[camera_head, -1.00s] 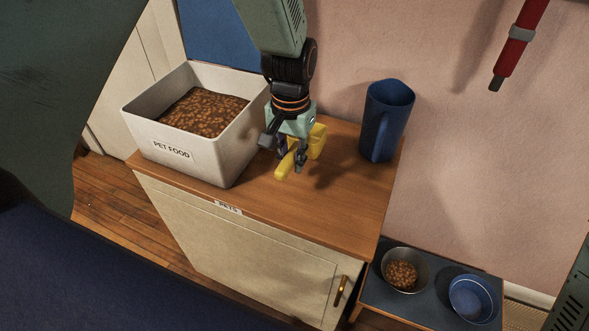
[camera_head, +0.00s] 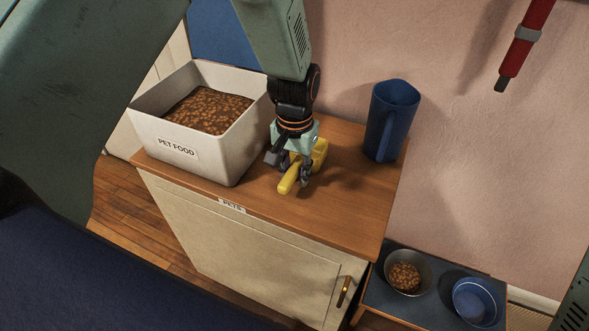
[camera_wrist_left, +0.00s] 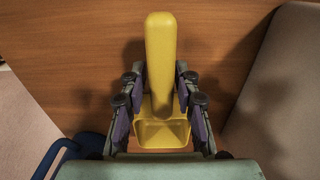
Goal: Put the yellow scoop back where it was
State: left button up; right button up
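The yellow scoop (camera_head: 290,182) is at my left gripper (camera_head: 293,172), over the front middle of the wooden cabinet top (camera_head: 345,205). In the left wrist view, the scoop's handle (camera_wrist_left: 161,60) lies between the fingers of my left gripper (camera_wrist_left: 160,82), and its hollow bowl (camera_wrist_left: 162,132) opens toward the palm. The fingers are shut on the handle. The scoop is low over the wood; I cannot tell if it touches it. The white pet food bin (camera_head: 215,160), full of brown kibble (camera_head: 208,110), stands left of the gripper. My right gripper is out of view.
A blue jug (camera_head: 391,120) stands at the back right of the cabinet top. Below, a low dark stand (camera_head: 385,297) holds a metal bowl of kibble (camera_head: 404,278) and a blue bowl (camera_head: 474,300). The wood between scoop and jug is clear.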

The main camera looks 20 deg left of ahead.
pick_arm(q)
jog(key=shift+o, duration=1)
jog(key=shift+w, duration=0.1)
jog(key=shift+a, duration=0.1)
jog(key=shift+r, duration=0.15)
notch_tip(320, 180, up, 11)
jog(key=p, duration=0.2)
jog(key=shift+p, duration=0.3)
jog(key=shift+r, duration=0.6)
jog(key=shift+f, duration=0.1)
